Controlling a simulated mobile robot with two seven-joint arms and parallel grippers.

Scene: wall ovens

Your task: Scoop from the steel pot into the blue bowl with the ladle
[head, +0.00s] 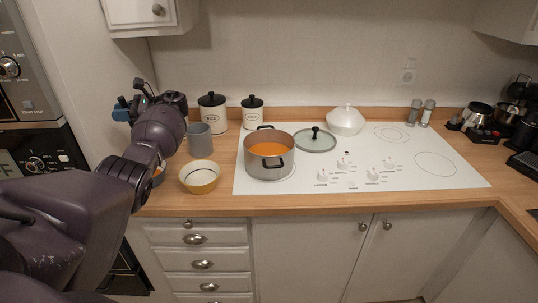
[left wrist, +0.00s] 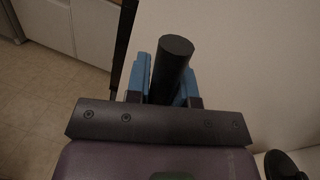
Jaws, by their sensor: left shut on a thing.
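The steel pot (head: 268,168) stands on the left part of the white cooktop, open, with orange contents inside. My left gripper (head: 122,110) is raised left of the pot, over the counter's left end. In the left wrist view its blue fingers are shut on a dark round handle (left wrist: 173,62), which looks like the ladle's. The ladle's scoop end cannot be made out. A bowl (head: 158,176), grey-blue as far as it shows, is mostly hidden behind my left arm; it may be the blue bowl. My right gripper is not in view.
A yellow-and-white bowl (head: 199,184) and a grey mug (head: 199,143) stand left of the pot. A glass lid (head: 316,142) lies right of it. Two white canisters (head: 213,114) and a white lidded dish (head: 345,122) stand behind. The cooktop's right part (head: 436,166) is clear.

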